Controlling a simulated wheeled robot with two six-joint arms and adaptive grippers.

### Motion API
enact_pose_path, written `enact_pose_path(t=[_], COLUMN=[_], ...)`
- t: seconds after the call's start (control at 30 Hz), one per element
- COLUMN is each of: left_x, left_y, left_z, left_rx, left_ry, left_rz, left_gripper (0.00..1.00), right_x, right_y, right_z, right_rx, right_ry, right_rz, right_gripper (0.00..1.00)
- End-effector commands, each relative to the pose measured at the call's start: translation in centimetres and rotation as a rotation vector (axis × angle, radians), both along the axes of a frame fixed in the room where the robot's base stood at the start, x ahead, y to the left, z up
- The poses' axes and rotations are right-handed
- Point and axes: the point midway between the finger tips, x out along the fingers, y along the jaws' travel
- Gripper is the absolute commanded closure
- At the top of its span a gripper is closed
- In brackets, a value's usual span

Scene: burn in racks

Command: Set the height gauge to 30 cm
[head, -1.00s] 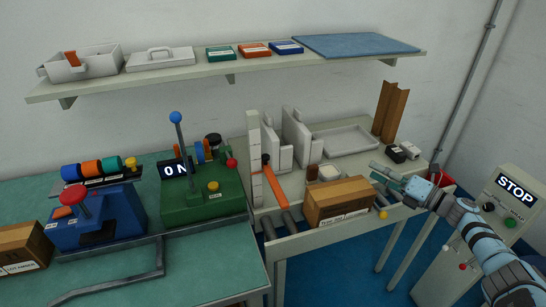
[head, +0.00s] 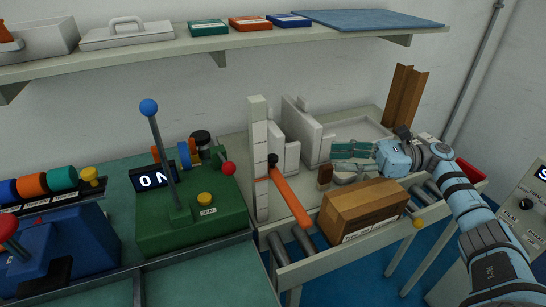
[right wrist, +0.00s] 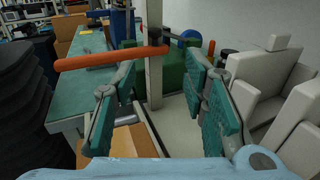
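The height gauge is a pale upright post (head: 259,160) with segment marks, on the light bench right of the green machine. An orange arm (head: 292,200) sticks out from a dark knob about midway up the post, toward the front right. In the right wrist view the post (right wrist: 154,75) stands straight ahead between the fingers, with the orange arm (right wrist: 110,58) crossing to the left. My right gripper (head: 352,160) is open and empty, right of the post and behind the cardboard box; its teal fingers (right wrist: 160,110) are apart and touch nothing. Scale figures are unreadable. My left gripper is out of view.
A cardboard box (head: 362,208) sits on the rollers in front of my right gripper. White blocks (head: 300,130) stand behind the post. The green machine (head: 190,218) with a blue-knobbed lever is close on the left. A shelf (head: 220,45) runs above.

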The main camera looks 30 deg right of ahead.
Motion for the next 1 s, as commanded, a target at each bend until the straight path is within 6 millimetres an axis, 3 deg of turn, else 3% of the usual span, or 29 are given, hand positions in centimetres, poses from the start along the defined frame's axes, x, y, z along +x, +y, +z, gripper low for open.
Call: enact_pose_path(t=[0.4,0.5,0.7,0.93,1.0], left_x=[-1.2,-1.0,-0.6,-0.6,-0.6], left_y=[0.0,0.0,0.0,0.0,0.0], left_z=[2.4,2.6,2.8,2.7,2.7], left_rx=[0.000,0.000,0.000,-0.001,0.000], left_ry=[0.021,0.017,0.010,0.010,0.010], left_rz=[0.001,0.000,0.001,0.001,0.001], left_gripper=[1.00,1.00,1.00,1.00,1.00], right_x=[5.0,5.8,6.5,6.5,6.5], right_y=[10.1,11.7,13.0,13.0,13.0], right_z=[0.6,0.4,0.3,0.2,0.2], right_rx=[0.006,0.004,0.003,0.002,0.002], right_ry=[-0.004,-0.003,0.000,0.000,0.000], right_rz=[0.015,0.011,0.008,0.007,0.007], right_gripper=[0.60,0.60,0.60,0.60,0.70])
